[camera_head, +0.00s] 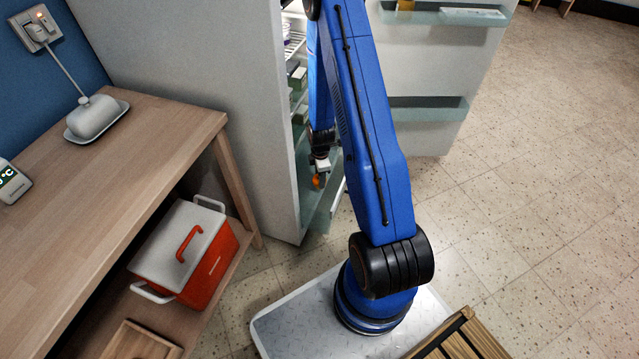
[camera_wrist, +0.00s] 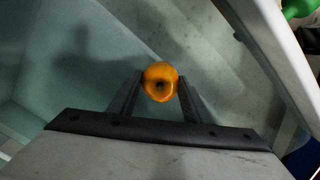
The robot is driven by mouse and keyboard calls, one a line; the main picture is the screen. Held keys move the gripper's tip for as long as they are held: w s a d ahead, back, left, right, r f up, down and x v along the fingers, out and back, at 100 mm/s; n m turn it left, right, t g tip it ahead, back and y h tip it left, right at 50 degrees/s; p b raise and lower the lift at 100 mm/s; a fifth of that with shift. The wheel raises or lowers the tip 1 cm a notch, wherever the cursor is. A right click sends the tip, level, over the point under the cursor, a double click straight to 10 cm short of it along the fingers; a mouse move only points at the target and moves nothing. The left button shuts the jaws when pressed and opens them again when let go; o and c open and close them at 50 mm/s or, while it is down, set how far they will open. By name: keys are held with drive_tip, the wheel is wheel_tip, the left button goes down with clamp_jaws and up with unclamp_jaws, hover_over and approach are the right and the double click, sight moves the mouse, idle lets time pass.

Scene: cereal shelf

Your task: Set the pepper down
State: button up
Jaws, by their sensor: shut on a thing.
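The pepper is orange and round. In the wrist view the pepper (camera_wrist: 161,80) sits between the two fingertips of my gripper (camera_wrist: 160,92), which is shut on it. Below it in that view is a pale drawer or bin floor; whether the pepper touches it I cannot tell. In the head view the pepper (camera_head: 317,181) shows as a small orange spot under my gripper (camera_head: 319,170), at the lower opening of the fridge (camera_head: 185,50). My arm hides part of the fridge opening.
The fridge door (camera_head: 425,75) stands open at the right, with shelves on its inside. A drawer front (camera_head: 338,205) is by the gripper. A wooden table (camera_head: 110,180) stands at the left, with a red cooler (camera_head: 190,255) under it. Open floor lies at the right.

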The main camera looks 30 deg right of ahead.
drive_tip(key=shift+f, duration=2.05)
drive_tip(key=o, duration=1)
drive_tip(key=shift+f, duration=0.1)
drive_tip(key=shift+o, duration=0.2)
drive_tip(key=r, duration=1.2)
drive_tip(key=shift+s+r, duration=0.1)
drive_tip(key=shift+s, duration=0.1)
